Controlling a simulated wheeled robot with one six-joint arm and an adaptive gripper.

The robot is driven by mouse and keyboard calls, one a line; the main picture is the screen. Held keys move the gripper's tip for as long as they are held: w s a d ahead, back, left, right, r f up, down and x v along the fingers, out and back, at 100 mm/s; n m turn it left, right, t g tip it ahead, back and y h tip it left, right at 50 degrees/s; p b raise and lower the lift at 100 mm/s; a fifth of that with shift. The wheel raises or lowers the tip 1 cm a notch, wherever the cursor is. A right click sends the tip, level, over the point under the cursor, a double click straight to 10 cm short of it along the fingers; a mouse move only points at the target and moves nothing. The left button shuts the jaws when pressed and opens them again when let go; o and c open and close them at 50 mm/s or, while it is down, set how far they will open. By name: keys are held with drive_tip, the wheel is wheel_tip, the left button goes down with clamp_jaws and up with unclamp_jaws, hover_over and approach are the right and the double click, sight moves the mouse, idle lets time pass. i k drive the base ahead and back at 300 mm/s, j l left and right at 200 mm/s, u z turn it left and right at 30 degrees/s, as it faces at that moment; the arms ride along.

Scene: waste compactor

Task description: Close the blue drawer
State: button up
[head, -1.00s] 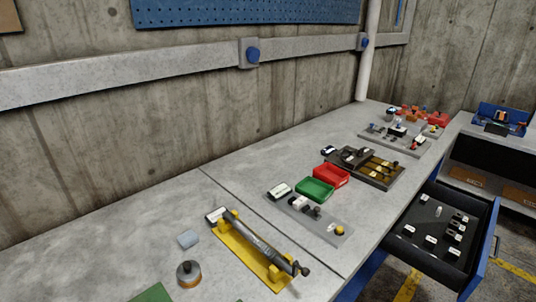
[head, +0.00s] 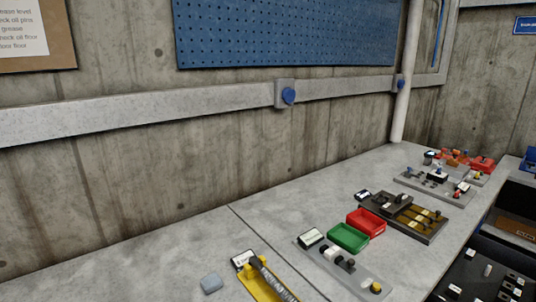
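The open drawer (head: 460,281) shows only in part at the lower right corner of the head view, below the right edge of the workbench. Its dark interior holds several small black and white items. Its front panel is outside the picture, cut off by the lower and right edges. My gripper is not in view.
The grey workbench (head: 190,241) runs along the concrete wall. The bench's left part is clear.

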sight(467, 275)
drive_tip(key=l, duration=0.45)
drive_tip(key=i+l+z, duration=0.1)
drive_tip(key=l, duration=0.3)
drive_tip(key=i+l, duration=0.1)
drive_tip(key=l, duration=0.35)
drive_tip(key=i+l, duration=0.1)
drive_tip(key=l, duration=0.35)
drive_tip(key=l+z, duration=0.1)
drive_tip(key=l, duration=0.3)
drive_tip(key=i+l, duration=0.15)
drive_tip(key=l, duration=0.3)
drive_tip(key=i+l+z, duration=0.1)
drive_tip(key=l, duration=0.3)
